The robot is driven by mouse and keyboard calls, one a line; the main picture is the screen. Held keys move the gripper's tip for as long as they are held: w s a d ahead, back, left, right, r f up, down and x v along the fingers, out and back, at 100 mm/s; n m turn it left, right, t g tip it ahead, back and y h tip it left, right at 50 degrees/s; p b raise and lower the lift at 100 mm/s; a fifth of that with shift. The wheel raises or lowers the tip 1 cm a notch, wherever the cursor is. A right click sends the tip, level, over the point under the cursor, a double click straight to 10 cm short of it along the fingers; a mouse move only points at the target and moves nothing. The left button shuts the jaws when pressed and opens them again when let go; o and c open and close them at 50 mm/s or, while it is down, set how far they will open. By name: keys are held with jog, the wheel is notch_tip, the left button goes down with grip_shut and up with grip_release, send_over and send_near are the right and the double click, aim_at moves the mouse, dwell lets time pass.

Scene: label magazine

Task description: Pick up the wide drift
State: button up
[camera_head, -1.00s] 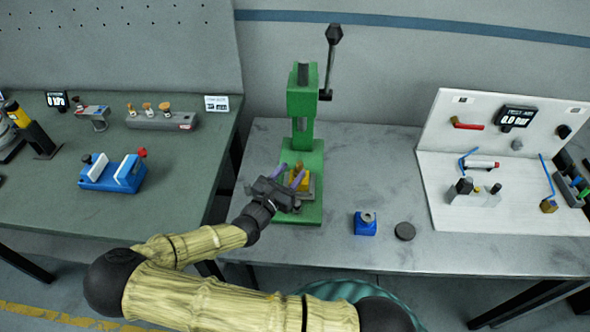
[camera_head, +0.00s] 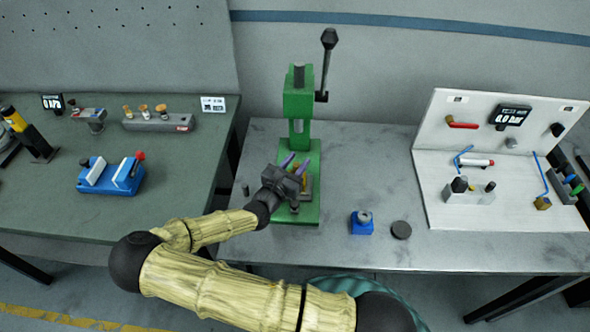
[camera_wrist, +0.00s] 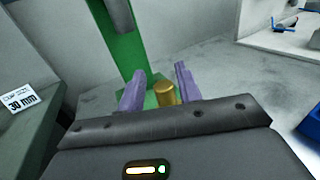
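My gripper (camera_head: 296,162) is over the green arbor press base, its purple fingers spread apart. In the wrist view the fingers (camera_wrist: 160,85) are open, with a gold cylinder (camera_wrist: 164,93) visible between and beyond them. I cannot tell whether they touch it. In the head view the gripper largely hides this gold part. A grey rack (camera_head: 150,124) on the left bench holds several pieces with gold-brown tops. A small dark upright cylinder (camera_head: 245,189) stands left of the press base. No visible marking tells me which piece is the wide drift.
The green press (camera_head: 299,100) rises behind my gripper, its dark lever up at the right. A blue block (camera_head: 362,226) and dark disc (camera_head: 401,230) lie to the right. A blue vise (camera_head: 110,178) is on the left bench. Bare grey tabletop (camera_head: 365,165) lies right of the press.

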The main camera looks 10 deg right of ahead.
aim_at(297, 163)
jog(key=shift+a, duration=0.15)
grip_shut()
jog(key=shift+s, duration=0.1)
jog(key=shift+d+r, duration=0.1)
jog(key=shift+d, duration=0.3)
jog(key=r, duration=0.6)
jog(key=r+b, duration=0.1)
jog(key=r, duration=0.2)
jog(key=shift+a, duration=0.25)
jog(key=shift+r, duration=0.45)
